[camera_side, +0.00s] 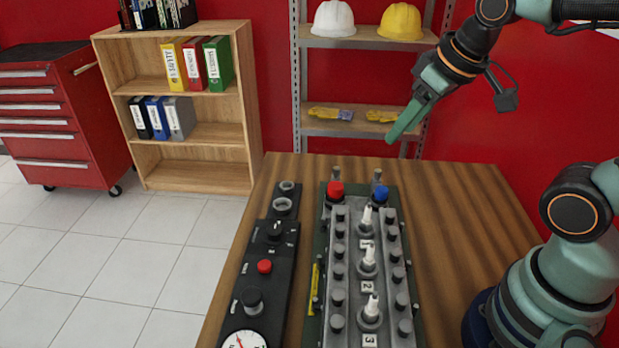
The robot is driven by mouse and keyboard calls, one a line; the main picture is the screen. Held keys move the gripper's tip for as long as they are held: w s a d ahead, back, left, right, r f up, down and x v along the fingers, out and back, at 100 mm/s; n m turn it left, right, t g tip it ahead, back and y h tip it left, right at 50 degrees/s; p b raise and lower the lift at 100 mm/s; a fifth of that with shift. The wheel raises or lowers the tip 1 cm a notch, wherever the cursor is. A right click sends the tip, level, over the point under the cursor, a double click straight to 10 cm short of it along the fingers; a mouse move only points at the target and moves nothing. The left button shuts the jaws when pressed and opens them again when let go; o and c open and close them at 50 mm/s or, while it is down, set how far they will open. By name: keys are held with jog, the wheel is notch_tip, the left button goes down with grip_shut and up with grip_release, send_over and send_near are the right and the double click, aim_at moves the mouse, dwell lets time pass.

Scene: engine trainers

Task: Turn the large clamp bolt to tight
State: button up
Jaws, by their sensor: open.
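The engine trainer (325,255) stands on the table. It has two rows of dark grey bolts along its rails and white spark plugs numbered 1 to 3 down its middle. At its far end are a red cap (335,190) and a blue cap (381,193), each with a small metal post behind it. I cannot tell which part is the large clamp bolt, or how tight any bolt is. My gripper (396,136) is open and empty, in the air above the far edge of the table, apart from the trainer. Its fingers point down and left.
A black control panel (252,272) with a red button, knobs and a gauge lies left of the trainer. A yellow strip (314,282) lies between them. The wooden table (460,225) is clear to the right, up to my base. Shelves and a red tool cabinet (65,120) stand behind.

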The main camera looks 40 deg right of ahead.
jog(key=w+r+n+g, duration=0.1)
jog(key=w+n+g, duration=0.1)
jog(key=w+n, duration=0.25)
jog(key=n+g, duration=0.3)
jog(key=n, duration=0.7)
send_over(337, 168)
notch_tip(337, 168, down, 8)
jog(key=f, duration=0.1)
notch_tip(337, 168, down, 11)
jog(key=shift+f, duration=0.15)
grip_shut()
